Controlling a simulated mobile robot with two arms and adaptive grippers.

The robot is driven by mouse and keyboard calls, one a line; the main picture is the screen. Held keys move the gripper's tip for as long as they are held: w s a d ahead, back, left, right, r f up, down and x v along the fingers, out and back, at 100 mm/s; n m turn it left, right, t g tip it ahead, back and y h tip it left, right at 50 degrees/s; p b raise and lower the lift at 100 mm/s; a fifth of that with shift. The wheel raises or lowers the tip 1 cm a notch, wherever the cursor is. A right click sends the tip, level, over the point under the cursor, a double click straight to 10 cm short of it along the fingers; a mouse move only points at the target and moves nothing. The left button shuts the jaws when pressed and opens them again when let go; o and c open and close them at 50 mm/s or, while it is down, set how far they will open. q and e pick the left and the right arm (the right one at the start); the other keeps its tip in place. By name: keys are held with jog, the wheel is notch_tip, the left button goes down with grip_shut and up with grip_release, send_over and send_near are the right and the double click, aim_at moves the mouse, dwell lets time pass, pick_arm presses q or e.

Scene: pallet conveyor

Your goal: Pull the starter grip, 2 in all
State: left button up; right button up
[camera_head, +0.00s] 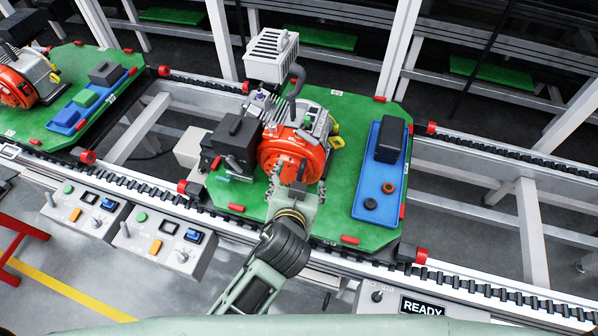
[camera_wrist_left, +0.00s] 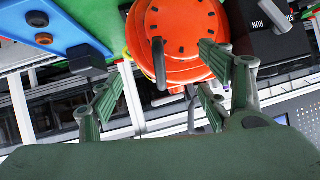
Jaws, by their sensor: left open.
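An engine with a round orange starter cover (camera_head: 283,155) stands on the green pallet (camera_head: 345,110). The starter grip looks like a dark, upright bar (camera_head: 302,169) at the front of the cover; it also shows in the left wrist view as the dark grey grip (camera_wrist_left: 158,62) against the orange housing (camera_wrist_left: 180,30). My left gripper (camera_head: 298,190) is open just in front of the cover. In the wrist view its green-padded fingers (camera_wrist_left: 160,88) are spread to either side, with the grip between and slightly beyond them. I see no contact with it. My right gripper is out of view.
A blue tray (camera_head: 371,190) with a black box (camera_head: 390,139) and small rings lies right of the engine. A black box (camera_head: 231,146) stands close on its left. Control boxes (camera_head: 160,243) line the conveyor front. A second pallet (camera_head: 50,122) stands left.

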pick_arm(q)
jog(key=shift+s+r, duration=0.1)
jog(key=shift+s+r+p, duration=0.2)
jog(key=shift+s+p, duration=0.05)
jog(key=shift+p, duration=0.15)
jog(key=p+v, duration=0.3)
jog(key=v, duration=0.5)
jog(key=shift+p, duration=0.3)
jog(key=shift+s+a, duration=0.1)
dwell(0.5)
